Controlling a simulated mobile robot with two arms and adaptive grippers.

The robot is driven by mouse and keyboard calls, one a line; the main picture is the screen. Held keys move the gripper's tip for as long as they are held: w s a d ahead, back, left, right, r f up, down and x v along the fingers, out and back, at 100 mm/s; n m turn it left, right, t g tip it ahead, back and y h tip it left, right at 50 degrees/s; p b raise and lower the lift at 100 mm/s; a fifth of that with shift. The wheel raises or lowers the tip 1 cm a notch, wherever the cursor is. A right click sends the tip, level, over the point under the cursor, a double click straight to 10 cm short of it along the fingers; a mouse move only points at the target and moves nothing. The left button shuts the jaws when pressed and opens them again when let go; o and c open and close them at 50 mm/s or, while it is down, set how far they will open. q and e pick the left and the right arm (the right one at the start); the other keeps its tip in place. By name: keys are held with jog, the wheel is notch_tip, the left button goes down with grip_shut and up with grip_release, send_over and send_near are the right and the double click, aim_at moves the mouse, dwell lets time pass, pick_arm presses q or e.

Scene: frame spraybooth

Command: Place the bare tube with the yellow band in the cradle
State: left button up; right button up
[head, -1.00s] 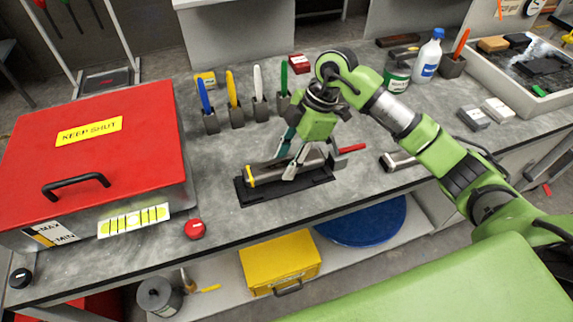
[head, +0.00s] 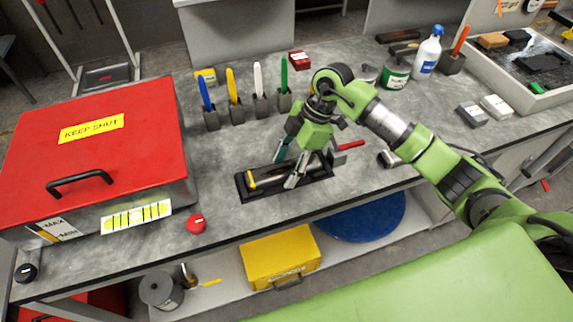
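The bare tube with the yellow band (head: 252,179) lies lengthwise in the black cradle (head: 243,196) near the front of the bench, its banded end at the left. The tube appears low between the cradle's rims. My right gripper (head: 284,173) reaches down over the middle of the tube. One finger is behind the tube and one in front, near the cradle's front rim. The fingers look spread apart, and they partly hide the tube. The tube's right end is partly hidden by the gripper and cradle. My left gripper is not in view.
A red-lidded box (head: 130,160) fills the left of the bench, with a red knob (head: 196,224) at the front. Several coloured markers in holders (head: 237,117) stand behind the cradle. A red-handled tool (head: 351,145) lies close to its right.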

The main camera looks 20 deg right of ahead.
jog(key=shift+r, duration=0.15)
jog(key=b+v, duration=0.2)
jog(key=v, duration=1)
jog(key=shift+b, duration=0.3)
jog(key=shift+s, duration=0.1)
